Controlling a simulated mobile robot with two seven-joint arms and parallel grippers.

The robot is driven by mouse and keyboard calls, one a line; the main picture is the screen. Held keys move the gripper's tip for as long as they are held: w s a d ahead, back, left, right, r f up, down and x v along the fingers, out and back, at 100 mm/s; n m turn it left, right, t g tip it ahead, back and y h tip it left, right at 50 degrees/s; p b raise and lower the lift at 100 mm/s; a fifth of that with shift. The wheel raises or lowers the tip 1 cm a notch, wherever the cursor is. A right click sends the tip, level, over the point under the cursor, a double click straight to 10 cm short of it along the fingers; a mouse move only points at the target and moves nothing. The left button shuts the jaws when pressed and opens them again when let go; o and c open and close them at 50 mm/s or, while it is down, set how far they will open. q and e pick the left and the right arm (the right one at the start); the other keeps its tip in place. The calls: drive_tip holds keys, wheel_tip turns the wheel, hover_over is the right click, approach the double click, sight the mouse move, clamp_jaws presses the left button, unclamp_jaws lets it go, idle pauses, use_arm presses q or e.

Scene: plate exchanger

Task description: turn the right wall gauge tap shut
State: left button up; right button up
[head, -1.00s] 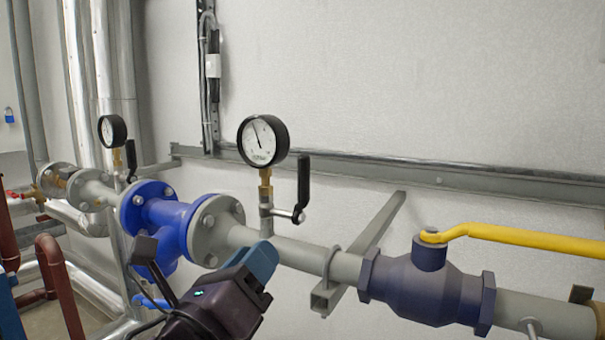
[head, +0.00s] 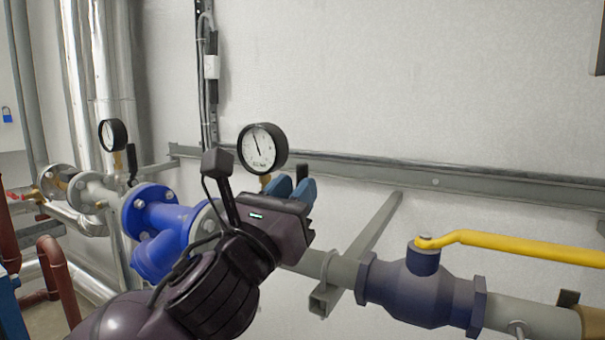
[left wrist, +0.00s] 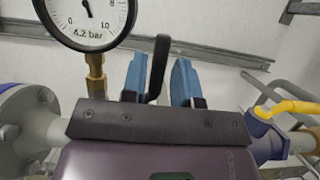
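The right wall gauge (head: 262,148) is a round white dial with a black rim above the pipe. Its black tap lever (head: 302,172) points up; its lower part is hidden behind my gripper in the head view. My left gripper (head: 290,188) is in front of the tap, its blue fingers apart. In the left wrist view the gauge (left wrist: 90,18) is at upper left on a brass stem. There the upright black lever (left wrist: 159,62) shows between the two fingers of my left gripper (left wrist: 159,84). I cannot tell whether they touch it. My right gripper is out of view.
The left gauge (head: 112,134) with its own black lever (head: 131,160) stands farther left. A blue strainer (head: 160,228) is behind my arm. A dark ball valve (head: 420,290) with a long yellow handle (head: 520,245) is at right. A grey rail (head: 440,182) runs along the wall.

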use_arm(q)
drive_tip(key=shift+x, duration=1.4)
clamp_jaws()
